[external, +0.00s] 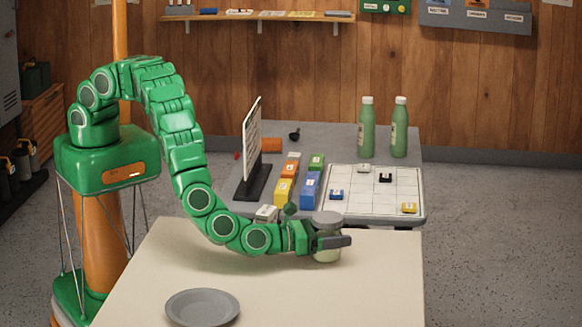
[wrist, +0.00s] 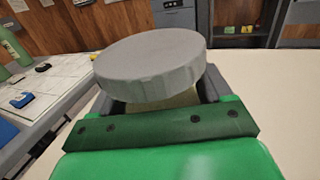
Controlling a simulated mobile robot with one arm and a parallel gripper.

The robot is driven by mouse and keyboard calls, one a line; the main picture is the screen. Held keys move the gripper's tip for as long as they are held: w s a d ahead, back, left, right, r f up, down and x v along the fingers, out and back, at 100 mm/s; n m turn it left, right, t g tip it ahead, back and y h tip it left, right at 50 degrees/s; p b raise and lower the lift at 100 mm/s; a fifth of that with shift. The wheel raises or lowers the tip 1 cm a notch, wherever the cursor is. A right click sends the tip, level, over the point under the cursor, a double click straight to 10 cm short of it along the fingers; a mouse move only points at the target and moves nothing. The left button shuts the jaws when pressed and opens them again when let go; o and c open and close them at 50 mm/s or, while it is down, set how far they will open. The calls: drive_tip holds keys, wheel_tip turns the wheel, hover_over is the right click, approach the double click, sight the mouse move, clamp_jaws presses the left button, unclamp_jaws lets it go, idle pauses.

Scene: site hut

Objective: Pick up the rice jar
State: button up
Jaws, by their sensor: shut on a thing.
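The rice jar (external: 327,252) has a pale body and a grey lid. It stands upright, at or just above the cream table (external: 190,265), near its far right part; I cannot tell if its base touches the tabletop. My gripper (external: 333,243) is shut around the jar below the lid, coming from the left. In the wrist view the jar's grey lid (wrist: 150,62) fills the middle, between the dark fingers of my gripper (wrist: 155,105). Most of the jar's body is hidden there by the lid and the gripper.
A grey plate (external: 202,307) lies at the table's front. Behind is a grey table with a white grid board (external: 372,192), coloured blocks (external: 311,188), an upright sign (external: 252,145) and two green bottles (external: 367,128). The cream table's right front is clear.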

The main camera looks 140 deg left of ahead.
drive_tip(key=shift+r, duration=0.75)
drive_tip(key=s+d+r, duration=0.4)
drive_tip(key=s+r, duration=0.7)
drive_tip(key=s, duration=0.2)
drive_tip(key=shift+s+d+r, duration=0.15)
drive_tip(key=shift+r, duration=0.05)
